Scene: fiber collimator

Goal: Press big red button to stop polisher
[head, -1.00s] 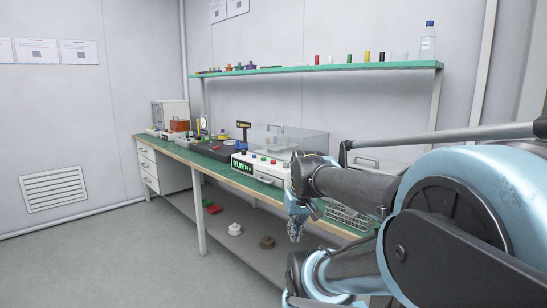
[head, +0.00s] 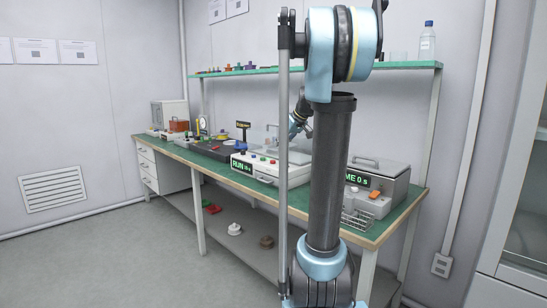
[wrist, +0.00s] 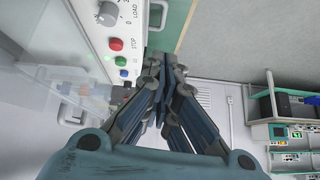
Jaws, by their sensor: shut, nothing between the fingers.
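The polisher is the white machine (head: 241,165) on the bench, with a green RUN display and a clear cover in the head view. In the wrist view its white panel (wrist: 92,42) carries a round red button (wrist: 117,44) beside the word STOP. In the head view my gripper (head: 295,130) is above the polisher, partly behind my arm.
A grey box with a green time display (head: 363,182) stands to the right on the bench (head: 215,163). A green shelf (head: 400,65) with small parts and a bottle (head: 428,40) is above. A wire rack (head: 357,220) lies near the front edge.

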